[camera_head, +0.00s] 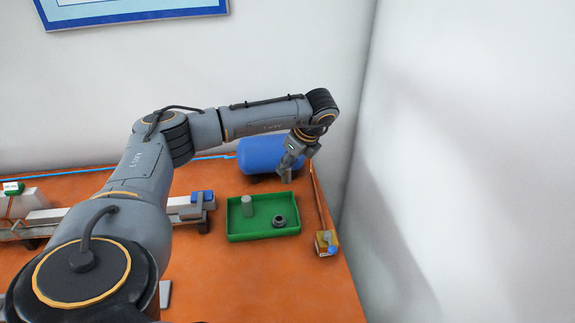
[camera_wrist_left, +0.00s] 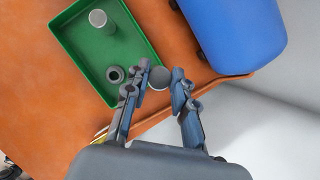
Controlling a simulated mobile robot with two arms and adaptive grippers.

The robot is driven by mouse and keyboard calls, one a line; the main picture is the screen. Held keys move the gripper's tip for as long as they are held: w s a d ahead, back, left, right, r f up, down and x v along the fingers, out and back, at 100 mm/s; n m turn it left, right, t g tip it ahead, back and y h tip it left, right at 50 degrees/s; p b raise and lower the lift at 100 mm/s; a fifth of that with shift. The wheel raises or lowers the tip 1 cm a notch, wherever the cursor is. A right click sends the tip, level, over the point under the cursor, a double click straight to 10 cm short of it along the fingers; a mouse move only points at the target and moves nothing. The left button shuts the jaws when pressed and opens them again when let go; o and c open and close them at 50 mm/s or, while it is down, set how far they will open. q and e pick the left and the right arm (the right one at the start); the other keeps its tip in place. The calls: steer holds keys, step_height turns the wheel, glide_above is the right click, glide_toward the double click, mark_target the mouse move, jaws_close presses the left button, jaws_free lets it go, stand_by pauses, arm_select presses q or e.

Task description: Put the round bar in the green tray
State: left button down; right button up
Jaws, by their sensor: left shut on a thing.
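My left gripper (camera_head: 289,164) is above the table, just beyond the back right of the green tray (camera_head: 262,237). In the left wrist view its fingers (camera_wrist_left: 160,88) are shut on a grey round bar (camera_wrist_left: 160,77), seen end-on. The tray shows in the left wrist view too (camera_wrist_left: 72,62). Inside the tray, another grey cylinder (camera_head: 247,206) stands upright at the left; it also shows in the wrist view (camera_wrist_left: 98,18). A dark ring-shaped part (camera_head: 280,222) lies at the tray's right. The held bar is outside the tray's outline in the wrist view. My right gripper is not in view.
A blue tank (camera_head: 262,154) stands behind the tray, close to my left gripper. A small yellow box with a blue button (camera_head: 326,243) sits at the table's right edge. A rail-like device with a blue end (camera_head: 201,198) lies left of the tray. White walls stand behind and right.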

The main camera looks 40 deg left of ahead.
mark_target(290, 175)
arm_select(q)
steer(key=shift+s+d+f+b, duration=0.15)
steer(key=shift+s+f+b, duration=0.05)
steer(key=shift+f+b, duration=0.5)
step_height(290, 175, down, 4)
steer(key=shift+w+r+b, duration=0.1)
steer(key=shift+r+b, duration=0.05)
steer(key=shift+b, duration=0.75)
steer(key=shift+f+b, duration=1.55)
steer(key=shift+f, duration=0.45)
steer(key=c, duration=1)
jaws_free()
